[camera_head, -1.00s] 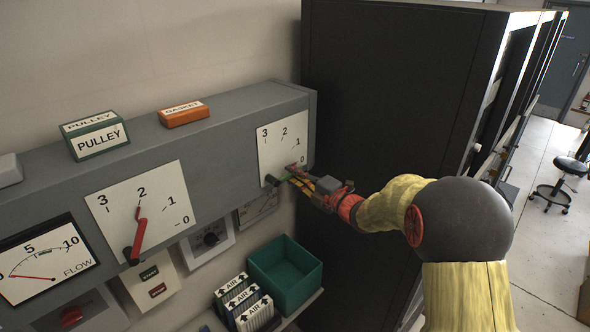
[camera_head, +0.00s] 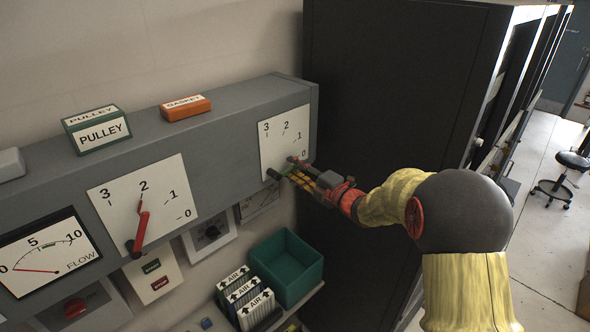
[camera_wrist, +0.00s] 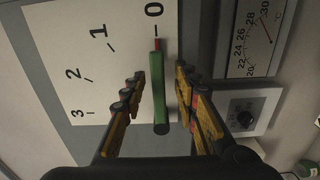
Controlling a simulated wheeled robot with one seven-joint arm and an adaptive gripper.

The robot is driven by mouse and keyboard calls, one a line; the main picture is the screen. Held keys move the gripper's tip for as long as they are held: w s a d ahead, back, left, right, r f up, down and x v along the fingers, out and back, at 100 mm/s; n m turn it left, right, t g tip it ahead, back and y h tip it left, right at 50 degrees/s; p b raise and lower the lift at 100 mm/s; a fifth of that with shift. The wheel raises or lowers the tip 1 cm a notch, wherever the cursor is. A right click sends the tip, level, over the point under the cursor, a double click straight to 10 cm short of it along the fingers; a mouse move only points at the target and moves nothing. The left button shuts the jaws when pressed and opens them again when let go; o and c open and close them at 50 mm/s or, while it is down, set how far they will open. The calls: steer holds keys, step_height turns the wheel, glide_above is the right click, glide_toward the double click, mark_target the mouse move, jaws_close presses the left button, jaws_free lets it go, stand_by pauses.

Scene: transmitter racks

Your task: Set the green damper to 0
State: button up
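The green damper's handle (camera_wrist: 157,88) is a green bar with a thin red pointer at its tip. In the wrist view it lines up with the 0 mark on its white 0-to-3 dial plate (camera_wrist: 62,35). The same plate (camera_head: 272,140) is at the right end of the grey panel in the head view, where the handle is mostly hidden by my fingers. My gripper (camera_wrist: 158,84) is open, with one finger on each side of the green handle. Gaps show between the handle and both fingers.
A red-handled damper (camera_head: 141,228) sits on a second dial, its pointer near 2. A flow gauge (camera_head: 45,255) is at far left, its needle near 0. A green bin (camera_head: 287,268) and air filters (camera_head: 243,298) stand below. A dark cabinet (camera_head: 390,90) is close on the right.

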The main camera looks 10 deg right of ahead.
steer(key=shift+d, duration=0.1)
steer(key=v, duration=1.2)
